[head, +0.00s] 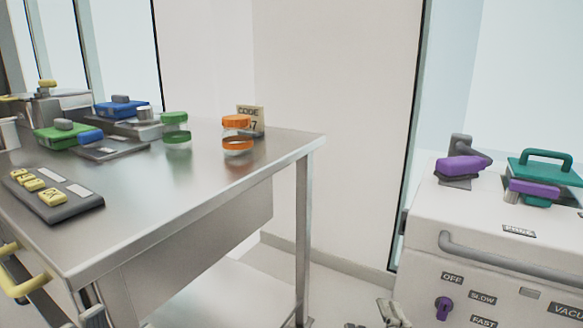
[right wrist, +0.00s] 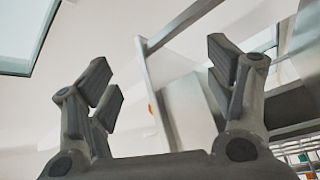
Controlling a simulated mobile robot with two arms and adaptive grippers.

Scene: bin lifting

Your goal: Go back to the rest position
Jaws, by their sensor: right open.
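My right gripper (right wrist: 160,80) fills the lower part of the right wrist view. Its two grey fingers are spread wide apart and nothing is between them. In the head view, grey finger-like parts (head: 393,314) show at the bottom edge, over the floor between the table and the white machine; they look like part of my right gripper. They touch neither the table nor the machine. My left gripper is not in view.
A steel table (head: 230,185) on the left holds a green-lidded jar (head: 175,118), an orange-lidded jar (head: 237,122), a code card (head: 257,118) and a keypad (head: 55,198). A white machine (head: 440,215) with a grey rail stands right. Floor between them shows free room.

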